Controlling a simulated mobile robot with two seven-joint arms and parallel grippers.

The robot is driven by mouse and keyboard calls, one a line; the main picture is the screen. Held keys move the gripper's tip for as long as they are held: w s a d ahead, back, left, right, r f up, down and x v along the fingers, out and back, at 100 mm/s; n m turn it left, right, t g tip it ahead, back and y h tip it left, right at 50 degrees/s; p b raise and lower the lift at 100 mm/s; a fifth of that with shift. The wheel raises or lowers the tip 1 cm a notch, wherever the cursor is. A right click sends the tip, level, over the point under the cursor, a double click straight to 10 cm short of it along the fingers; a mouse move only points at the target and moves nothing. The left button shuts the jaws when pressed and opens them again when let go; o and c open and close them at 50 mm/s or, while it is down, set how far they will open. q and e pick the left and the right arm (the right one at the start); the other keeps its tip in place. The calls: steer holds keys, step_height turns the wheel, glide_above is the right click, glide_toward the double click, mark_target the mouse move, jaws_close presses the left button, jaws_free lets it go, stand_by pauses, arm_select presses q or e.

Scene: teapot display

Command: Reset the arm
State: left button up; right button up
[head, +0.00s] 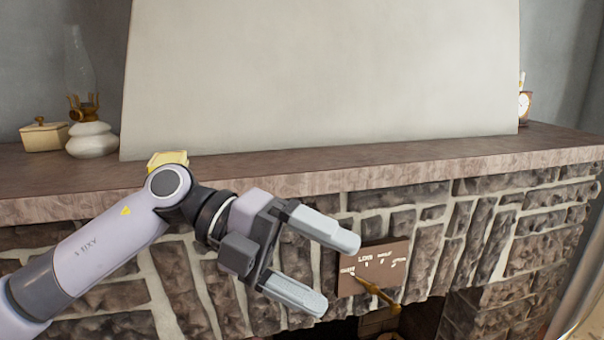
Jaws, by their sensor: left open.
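My left gripper (325,268) is open and empty. Its arm comes in from the lower left, and its two fingers point to the right in front of the stone fireplace wall (450,235). No object shows between the fingers. The fingers are just left of a brown plaque (388,262) with white lettering on the stonework. My right gripper does not show.
A stone mantel shelf (420,163) runs across the view. On its left stand an oil lamp (91,138) and a cream lidded box (45,136). A small yellow object (167,158) lies behind my arm.

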arm_select(q)
steer(key=w+a+f+n+t+y, duration=0.25)
steer(key=a+f+n+t, duration=0.35)
steer(key=f+n+t, duration=0.7)
steer(key=w+a+f+n+t+y, duration=0.1)
steer(key=w+a+f+n+t, duration=0.3)
steer(key=f+n+t, duration=0.95)
steer(key=s+a+f+n+g+y, duration=0.4)
steer(key=s+a+f+n+g, duration=0.1)
steer(key=s+f, duration=0.3)
steer(key=s+a+f+n+g+y, duration=0.4)
steer(key=s+a+f+n+g, duration=0.1)
steer(key=s+a+f+g, duration=0.1)
steer(key=s+a+f, duration=0.1)
steer(key=s+f, duration=0.1)
steer(key=s, duration=0.1)
steer(key=shift+s+n+p, duration=0.35)
steer(key=shift+p, duration=0.05)
steer(key=shift+f, duration=0.1)
